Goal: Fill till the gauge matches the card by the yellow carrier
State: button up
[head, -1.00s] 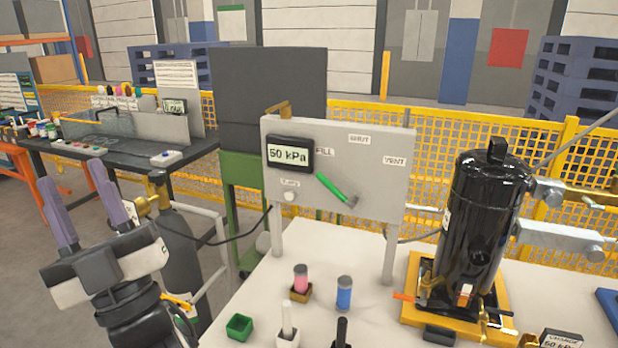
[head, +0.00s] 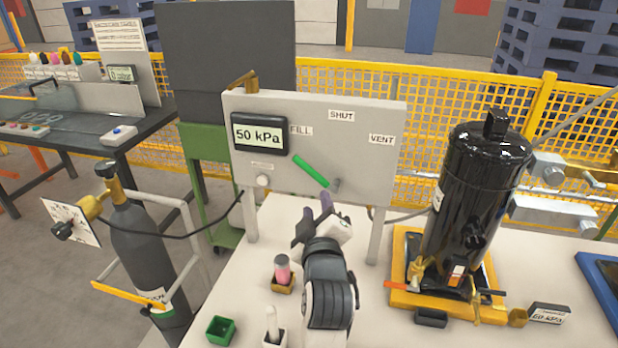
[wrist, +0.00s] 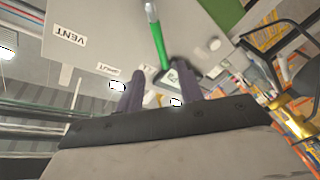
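The gauge (head: 259,134) on the grey panel (head: 233,105) reads 50 kPa. The green lever (head: 310,171) points up and left from its pivot, toward the FILL label. The card (head: 549,313) stands at the front right of the yellow carrier (head: 400,301); its small text looks like 60 kPa. My gripper (head: 326,204) is before the panel, just below the lever in the head view. In the wrist view my gripper (wrist: 161,88) is open and empty, fingers apart. The lever (wrist: 160,42) shows beyond them, its green end between them in the picture; contact cannot be told.
A black compressor (head: 477,200) stands on the carrier. A gas cylinder (head: 143,250) with a hose stands left of the table.

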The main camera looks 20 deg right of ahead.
aim_at(313, 175)
jog(key=x, duration=1.1)
jog(key=shift+w+r+b, duration=0.15)
jog(key=shift+w+b, duration=0.15)
jog(key=shift+w+d, duration=0.2)
jog(key=shift+w, duration=0.45)
jog(key=shift+c, duration=0.5)
grip_shut()
